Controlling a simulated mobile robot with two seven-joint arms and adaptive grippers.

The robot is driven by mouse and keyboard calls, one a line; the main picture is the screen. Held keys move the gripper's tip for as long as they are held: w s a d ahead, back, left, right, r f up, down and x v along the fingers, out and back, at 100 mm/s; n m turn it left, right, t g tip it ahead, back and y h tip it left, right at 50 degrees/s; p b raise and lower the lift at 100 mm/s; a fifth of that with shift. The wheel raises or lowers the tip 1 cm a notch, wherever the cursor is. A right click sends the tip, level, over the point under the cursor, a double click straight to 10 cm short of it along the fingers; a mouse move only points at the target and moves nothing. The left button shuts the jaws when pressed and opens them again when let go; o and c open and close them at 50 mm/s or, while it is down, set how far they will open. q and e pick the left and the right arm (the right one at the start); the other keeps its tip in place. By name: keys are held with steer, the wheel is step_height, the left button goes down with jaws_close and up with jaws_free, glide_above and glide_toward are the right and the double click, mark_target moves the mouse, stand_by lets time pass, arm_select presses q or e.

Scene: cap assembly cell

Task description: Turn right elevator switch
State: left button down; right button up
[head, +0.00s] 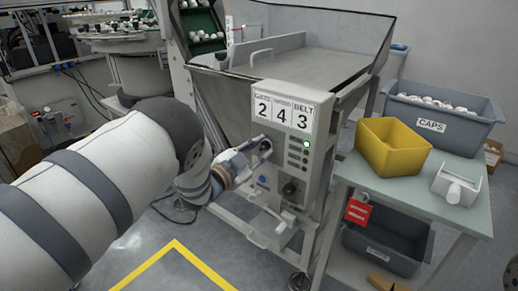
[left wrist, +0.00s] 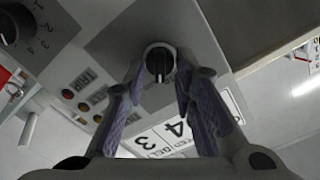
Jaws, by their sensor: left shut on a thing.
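A grey control panel (head: 296,130) on the hopper machine carries cards reading 2, 4 and 3 and a column of lights, the top one green. A round black switch knob (head: 266,147) is at its upper left. My left gripper (head: 255,154) reaches it from the left, covering part of it. In the left wrist view, this knob (left wrist: 159,60) sits between the two fingers of my left gripper (left wrist: 160,76), which is shut on it. A second black knob (head: 291,188) is lower on the panel, apart from the gripper; it also shows in the left wrist view (left wrist: 12,24). My right gripper is not in view.
A side table (head: 455,218) at the right holds a yellow bin (head: 391,146), a grey CAPS bin (head: 440,118) and a white holder (head: 458,185). A red tag (head: 358,212) hangs at its edge. Yellow-taped floor is clear.

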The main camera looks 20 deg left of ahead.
arm_select(q)
steer(key=shift+m, duration=0.9)
steer(key=c, duration=1.4)
jaws_free()
steer(key=shift+o, duration=0.2)
steer(key=v, duration=1.2)
